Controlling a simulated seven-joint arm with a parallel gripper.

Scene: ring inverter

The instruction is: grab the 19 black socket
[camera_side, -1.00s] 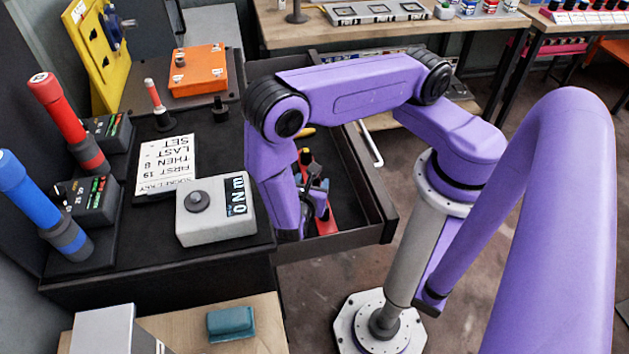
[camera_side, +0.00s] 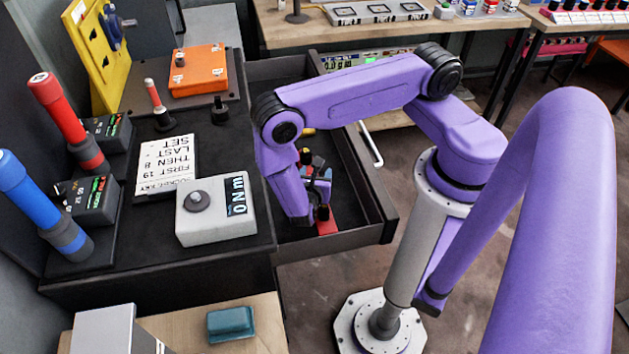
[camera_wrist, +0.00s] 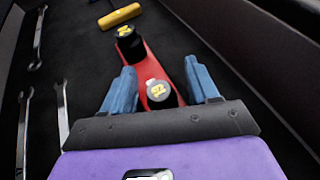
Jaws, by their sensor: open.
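Two sockets stand on a red rail (camera_wrist: 150,72) inside the open drawer. The near socket (camera_wrist: 159,94) has a grey top with a yellow mark and sits between my fingertips in the wrist view. The far socket (camera_wrist: 127,40) is black with a yellow mark, ahead and slightly left of my fingers. I cannot read either number for certain. My gripper (camera_wrist: 164,82) is open, with one blue finger on each side of the near socket and a gap to each. In the side view my gripper (camera_side: 318,186) is in the drawer, partly hiding the rail (camera_side: 327,226).
The drawer wall (camera_wrist: 262,60) rises on the right in the wrist view. Wrenches (camera_wrist: 24,110) lie at the left, and a yellow-handled tool (camera_wrist: 120,16) lies beyond the far socket. A sign (camera_side: 166,166) and a grey box (camera_side: 215,212) stand on the cabinet top.

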